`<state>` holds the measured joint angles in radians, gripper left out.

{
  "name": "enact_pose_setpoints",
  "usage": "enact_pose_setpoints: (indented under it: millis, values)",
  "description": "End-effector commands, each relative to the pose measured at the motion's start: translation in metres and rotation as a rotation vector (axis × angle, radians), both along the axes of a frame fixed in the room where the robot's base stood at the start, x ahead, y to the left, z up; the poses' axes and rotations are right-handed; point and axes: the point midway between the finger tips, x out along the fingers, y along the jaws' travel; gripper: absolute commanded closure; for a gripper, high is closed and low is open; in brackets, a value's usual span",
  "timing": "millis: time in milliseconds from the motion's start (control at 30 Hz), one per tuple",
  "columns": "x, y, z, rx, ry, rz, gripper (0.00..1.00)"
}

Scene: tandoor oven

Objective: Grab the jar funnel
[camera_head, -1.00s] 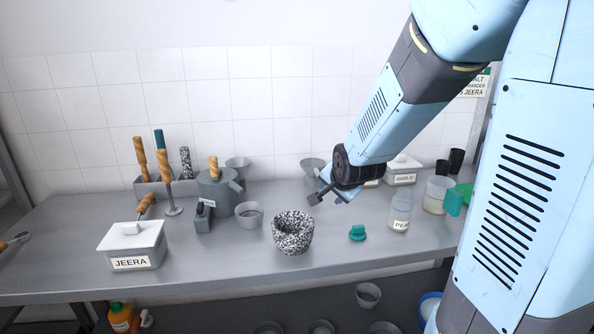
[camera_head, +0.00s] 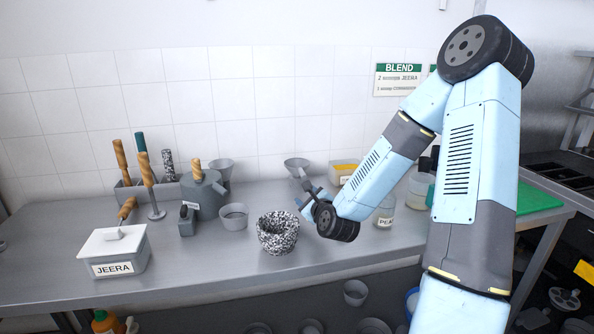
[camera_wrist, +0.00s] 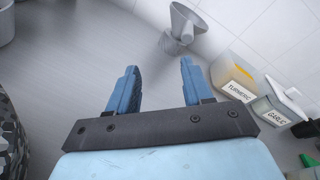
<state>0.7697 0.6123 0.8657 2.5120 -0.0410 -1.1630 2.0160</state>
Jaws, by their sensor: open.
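A grey metal funnel (camera_head: 297,164) stands near the back of the steel table, with its wide cone upward. It also shows in the wrist view (camera_wrist: 186,24), beyond my fingertips and slightly right of the gap between them. My gripper (camera_head: 309,191) is in front of this funnel, right of the speckled mortar. In the wrist view my gripper (camera_wrist: 159,68) has two blue fingers apart with nothing between them.
A speckled mortar (camera_head: 278,233) stands close left of my gripper. The turmeric container (camera_wrist: 233,76) and the garlic container (camera_wrist: 280,104) are to the right of the funnel. A grey cup (camera_head: 234,217) and the jeera box (camera_head: 113,250) are left. Bare tabletop lies before the funnel.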

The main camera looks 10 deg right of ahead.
Motion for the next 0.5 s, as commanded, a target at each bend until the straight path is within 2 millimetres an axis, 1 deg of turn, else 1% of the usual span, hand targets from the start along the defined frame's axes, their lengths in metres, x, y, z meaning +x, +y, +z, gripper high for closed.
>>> enact_pose_setpoints:
  millis: [100,200,367,467,500]
  values:
    - [0.002,-0.011,0.001,0.179,-0.051,-0.067,0.50]
    - [0.003,-0.019,0.004,0.298,-0.092,-0.111,0.50]
    - [0.004,-0.027,0.007,0.402,-0.132,-0.149,0.50]
    - [0.010,-0.028,0.008,0.425,-0.141,-0.156,0.50]
    - [0.015,-0.029,0.008,0.427,-0.143,-0.157,0.50]
